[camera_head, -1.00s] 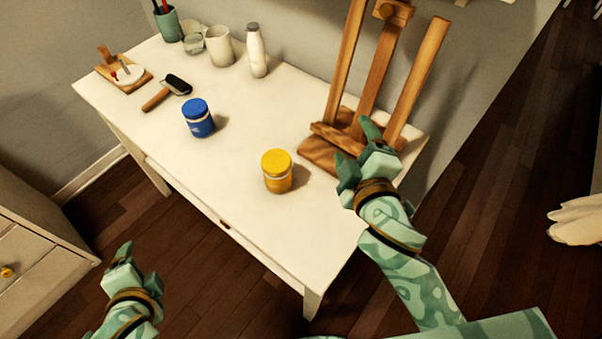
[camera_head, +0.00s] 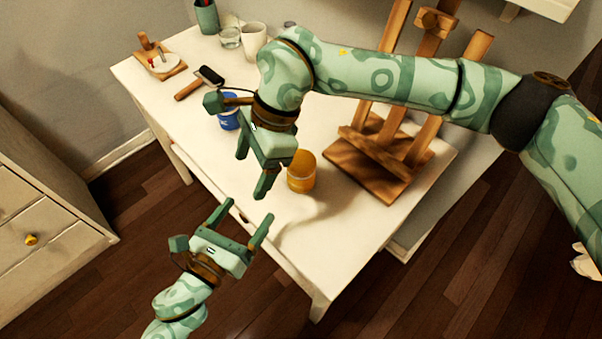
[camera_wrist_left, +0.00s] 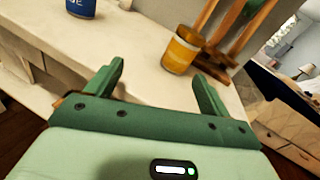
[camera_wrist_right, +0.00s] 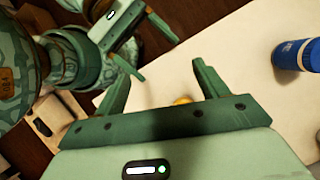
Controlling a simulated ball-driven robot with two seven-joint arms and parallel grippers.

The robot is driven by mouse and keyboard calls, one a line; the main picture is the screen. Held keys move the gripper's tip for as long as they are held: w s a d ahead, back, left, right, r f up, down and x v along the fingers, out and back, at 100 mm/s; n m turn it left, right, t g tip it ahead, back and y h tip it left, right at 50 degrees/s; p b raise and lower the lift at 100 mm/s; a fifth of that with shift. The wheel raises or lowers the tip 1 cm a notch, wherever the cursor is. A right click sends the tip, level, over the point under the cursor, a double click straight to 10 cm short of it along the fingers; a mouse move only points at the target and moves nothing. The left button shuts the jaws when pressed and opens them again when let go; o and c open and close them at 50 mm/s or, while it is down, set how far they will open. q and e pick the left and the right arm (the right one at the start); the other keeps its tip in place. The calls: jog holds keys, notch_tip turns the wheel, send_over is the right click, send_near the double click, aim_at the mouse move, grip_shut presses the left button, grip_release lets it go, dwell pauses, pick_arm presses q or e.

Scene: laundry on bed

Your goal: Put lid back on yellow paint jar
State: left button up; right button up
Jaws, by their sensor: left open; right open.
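The yellow paint jar (camera_head: 302,174) stands upright on the white table, right of my right gripper. Its top is yellow above a pale band, and no separate lid shows. In the left wrist view the jar (camera_wrist_left: 180,50) is beyond the open fingers, nearer the right one. In the right wrist view only a small yellow part (camera_wrist_right: 182,100) shows between the fingers. My right gripper (camera_head: 252,175) is open and empty above the table's front part, hiding some of the table. My left gripper (camera_head: 248,211) is open and empty, below it, in front of the table edge.
A blue jar (camera_head: 228,118) stands left of the yellow one, partly hidden by my right gripper. A wooden easel (camera_head: 385,165) stands on the right.

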aim_at(298, 185)
pick_arm(q)
jog(key=d+m+h, duration=0.1)
jog(key=m, duration=0.1)
jog(key=s+d+m+g+h, duration=0.1)
jog(key=m, duration=0.1)
jog(key=shift+s+d+f+h, duration=0.1)
jog(key=shift+d+f+h, duration=0.05)
jog(key=shift+d+h, duration=0.2)
pick_arm(e)
jog(key=w+d+h, duration=0.1)
jog(key=w+d, duration=0.1)
jog(key=w+d+r+t+h, duration=0.1)
jog(key=w+d+h, duration=0.1)
jog(key=d, duration=0.1)
jog(key=w+d+r+t+h, duration=0.1)
jog(key=w+d, duration=0.1)
jog(key=d, duration=0.1)
jog(key=shift+w+d+m, duration=0.1)
jog(key=shift+w+m, duration=0.3)
pick_arm(q)
jog(key=shift+a, duration=0.1)
jog(key=x, duration=1.6)
pick_arm(e)
jog(key=shift+s, duration=0.1)
